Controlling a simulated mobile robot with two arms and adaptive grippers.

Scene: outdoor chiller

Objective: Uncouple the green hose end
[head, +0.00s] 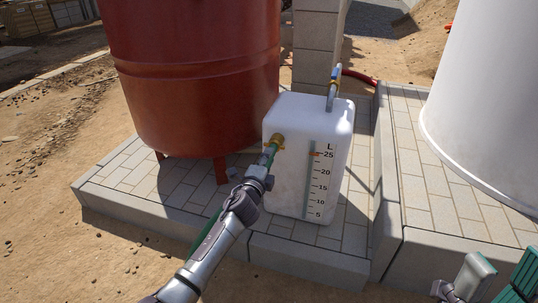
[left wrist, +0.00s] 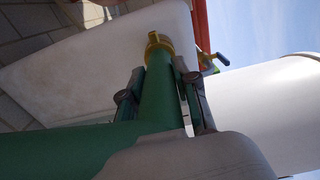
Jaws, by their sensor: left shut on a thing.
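The green hose end (head: 269,153) meets a brass fitting (head: 278,140) on the upper left of the white tank's face (head: 304,165). My left gripper (head: 261,168) is shut on the hose end, just below the fitting. In the left wrist view, the green hose end (left wrist: 160,85) lies between its two fingers, and its tip touches the yellow fitting (left wrist: 158,42). Whether it is locked there cannot be seen. The green hose (head: 205,237) trails down behind my left arm. My right gripper (head: 498,283) is at the bottom right corner, partly cut off, with its fingers apart and empty.
A red hose (head: 360,77) lies behind. A large red-brown vessel (head: 195,75) is close on the left, a white cylinder (head: 485,110) on the right. The paved plinth (head: 150,190) has a raised edge above sandy ground.

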